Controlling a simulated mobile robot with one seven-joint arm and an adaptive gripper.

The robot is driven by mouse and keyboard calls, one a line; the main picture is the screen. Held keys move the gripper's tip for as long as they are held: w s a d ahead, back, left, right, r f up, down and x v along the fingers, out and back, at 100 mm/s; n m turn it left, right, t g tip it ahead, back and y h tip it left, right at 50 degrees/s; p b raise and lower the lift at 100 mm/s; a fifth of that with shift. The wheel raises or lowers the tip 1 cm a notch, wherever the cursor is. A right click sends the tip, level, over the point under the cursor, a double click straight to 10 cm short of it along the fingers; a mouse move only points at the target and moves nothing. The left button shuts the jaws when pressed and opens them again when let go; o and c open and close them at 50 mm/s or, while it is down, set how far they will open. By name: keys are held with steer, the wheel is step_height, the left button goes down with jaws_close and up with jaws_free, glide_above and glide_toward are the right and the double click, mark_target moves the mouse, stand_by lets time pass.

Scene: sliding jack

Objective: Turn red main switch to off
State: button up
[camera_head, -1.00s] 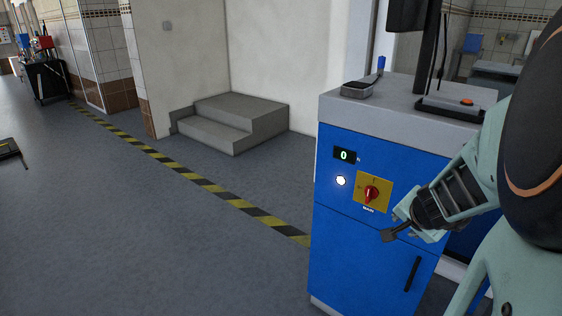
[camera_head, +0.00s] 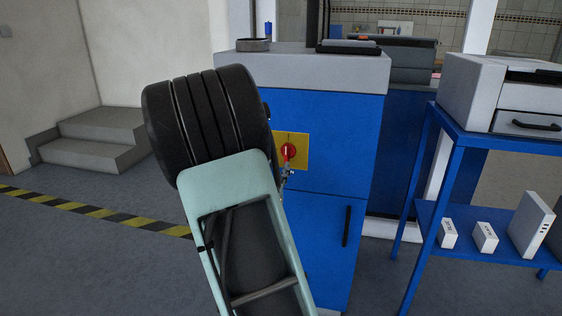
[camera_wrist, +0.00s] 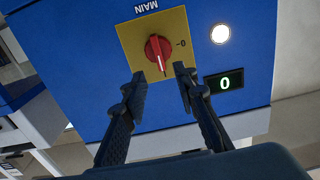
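The red main switch (camera_head: 288,152) sits on a yellow plate (camera_head: 302,150) on the front of a blue cabinet. In the wrist view the red switch (camera_wrist: 158,52) is near the picture's middle, with its white mark at the knob's lower end. The "0" label is to the knob's right, so the mark does not point at it. My gripper (camera_wrist: 163,84) is open, its two fingers apart and empty, with the tips just below the knob in that picture. In the head view my gripper (camera_head: 286,173) is partly hidden behind my arm, close below the switch.
The blue cabinet (camera_head: 330,240) has a grey top. Beside the switch are a lit white button (camera_wrist: 220,34) and a display (camera_wrist: 224,82) reading 0. A blue table (camera_head: 480,145) stands at right. Grey steps (camera_head: 95,145) and open floor are at left.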

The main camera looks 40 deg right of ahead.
mark_target(286, 154)
steer(key=b+x, duration=0.1)
steer(key=x, duration=0.8)
steer(key=shift+d, duration=0.25)
jaws_close()
